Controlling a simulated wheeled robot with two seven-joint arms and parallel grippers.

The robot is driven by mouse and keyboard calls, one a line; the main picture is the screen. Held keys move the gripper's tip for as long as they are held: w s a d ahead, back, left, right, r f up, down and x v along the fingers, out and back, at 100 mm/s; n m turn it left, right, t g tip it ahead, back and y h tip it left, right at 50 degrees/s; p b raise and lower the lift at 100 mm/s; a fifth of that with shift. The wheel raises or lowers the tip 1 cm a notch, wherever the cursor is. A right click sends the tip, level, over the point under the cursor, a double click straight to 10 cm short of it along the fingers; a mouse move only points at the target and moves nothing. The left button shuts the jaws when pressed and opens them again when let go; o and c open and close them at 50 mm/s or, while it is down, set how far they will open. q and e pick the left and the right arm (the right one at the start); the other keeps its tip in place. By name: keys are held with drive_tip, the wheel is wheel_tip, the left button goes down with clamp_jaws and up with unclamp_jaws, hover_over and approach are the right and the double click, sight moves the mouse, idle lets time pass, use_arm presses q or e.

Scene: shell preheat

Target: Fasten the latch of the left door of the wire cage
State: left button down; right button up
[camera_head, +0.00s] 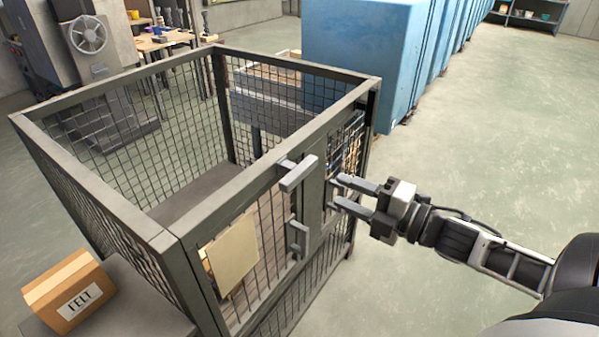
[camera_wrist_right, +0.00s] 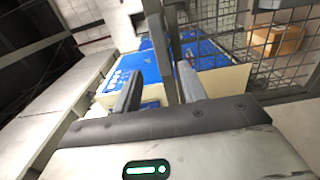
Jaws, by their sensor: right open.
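The wire cage (camera_head: 108,202) stands left of centre in the head view. Its left door (camera_head: 270,235) is mesh with a tan plate (camera_head: 232,255) and looks closed in line with the front. A grey latch bar (camera_head: 298,173) juts out at the top rail near the door's right edge, and a grey handle (camera_head: 297,240) sits below it. My right gripper (camera_head: 337,191) is open and empty, its fingertips close to the front, right of the latch bar. In the wrist view the open fingers (camera_wrist_right: 158,72) point toward a dark post. Contact cannot be told. My left gripper is not in view.
A cardboard box marked FELT (camera_head: 70,290) sits on a grey surface at the cage's front left. Tall blue cabinets (camera_head: 362,55) stand behind the cage. The floor on the right (camera_head: 500,130) is clear.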

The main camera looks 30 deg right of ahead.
sight(304, 175)
drive_tip(key=x, duration=1.1)
drive_tip(key=shift+w, duration=0.15)
clamp_jaws()
